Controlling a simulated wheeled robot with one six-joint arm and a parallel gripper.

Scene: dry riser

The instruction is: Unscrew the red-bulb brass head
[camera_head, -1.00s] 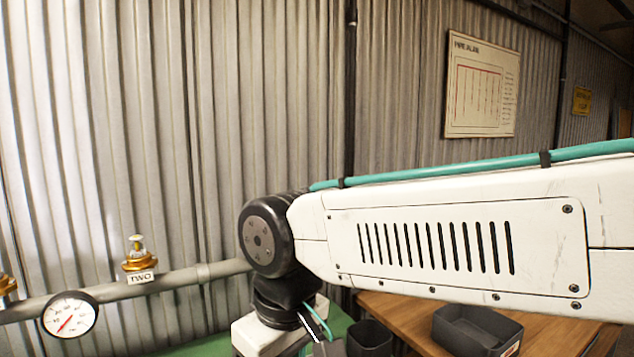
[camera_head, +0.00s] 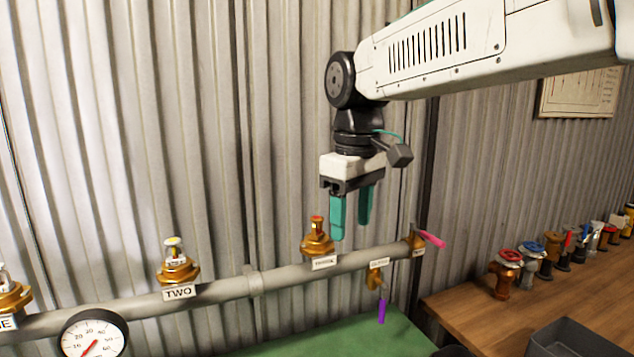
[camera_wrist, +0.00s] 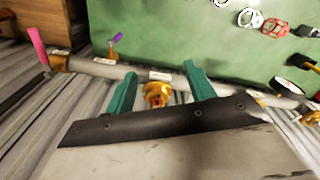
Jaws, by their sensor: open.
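The brass head with the red bulb (camera_head: 317,237) stands upright on the grey pipe (camera_head: 226,288), above a small white label. It also shows in the wrist view (camera_wrist: 156,95), between and just beyond my fingers. My gripper (camera_head: 352,229) is open, with its two teal fingers pointing down. In the head view the fingers are above and slightly right of the red-bulb head, and nothing is between them. Whether a finger touches the head cannot be told.
A brass head with a pale bulb (camera_head: 176,264) stands at label TWO, with a gauge (camera_head: 94,333) below it. A pink-handled valve (camera_head: 430,239) is at the pipe's right end and a purple handle (camera_head: 381,310) hangs below. Several valves stand on the wooden bench (camera_head: 470,310).

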